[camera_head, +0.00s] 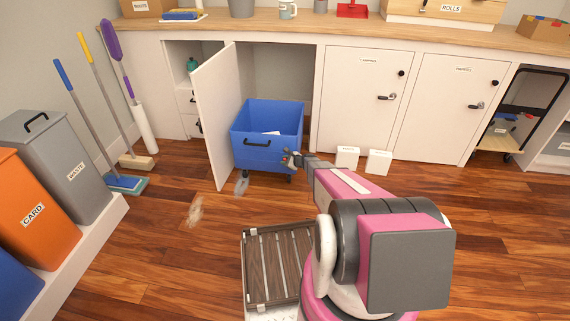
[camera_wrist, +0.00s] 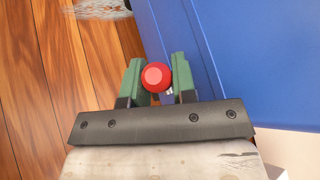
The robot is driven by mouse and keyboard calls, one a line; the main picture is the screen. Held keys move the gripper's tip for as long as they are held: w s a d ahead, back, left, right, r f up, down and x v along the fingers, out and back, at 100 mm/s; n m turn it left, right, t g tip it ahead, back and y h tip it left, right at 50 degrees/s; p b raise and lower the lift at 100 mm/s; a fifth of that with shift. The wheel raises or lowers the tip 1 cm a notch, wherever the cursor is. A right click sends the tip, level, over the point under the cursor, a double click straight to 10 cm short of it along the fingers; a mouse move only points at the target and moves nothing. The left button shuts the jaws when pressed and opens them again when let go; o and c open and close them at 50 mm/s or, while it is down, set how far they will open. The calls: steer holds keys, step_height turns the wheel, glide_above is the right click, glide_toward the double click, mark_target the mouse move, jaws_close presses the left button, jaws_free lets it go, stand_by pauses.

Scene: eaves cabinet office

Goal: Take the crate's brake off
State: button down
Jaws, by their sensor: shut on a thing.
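The blue crate (camera_head: 268,133) stands on castors in front of the open cabinet bay, with a black handle on its near face. Its blue wall (camera_wrist: 240,70) fills the right of the wrist view. A red round knob (camera_wrist: 155,76) sits beside the crate wall, between the two green fingers of my gripper (camera_wrist: 157,82). The fingers are closed on the knob from both sides. In the head view my gripper (camera_head: 291,160) is at the crate's lower right front corner, and the knob cannot be made out there.
An open white cabinet door (camera_head: 217,115) stands left of the crate. Two small white boxes (camera_head: 347,157) (camera_head: 378,162) are on the floor to the right. A slatted wooden platform (camera_head: 272,265) lies in front. Bins, including a grey one (camera_head: 65,165), line the left. Wooden floor between is mostly free.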

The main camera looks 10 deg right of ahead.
steer(key=shift+w+r, duration=0.1)
steer(key=shift+w, duration=0.05)
stand_by(0.4)
steer(key=c, duration=0.9)
jaws_free()
steer(key=shift+d, duration=0.1)
steer(key=v, duration=1)
steer(key=shift+d+r, duration=0.25)
steer(key=shift+r, duration=0.05)
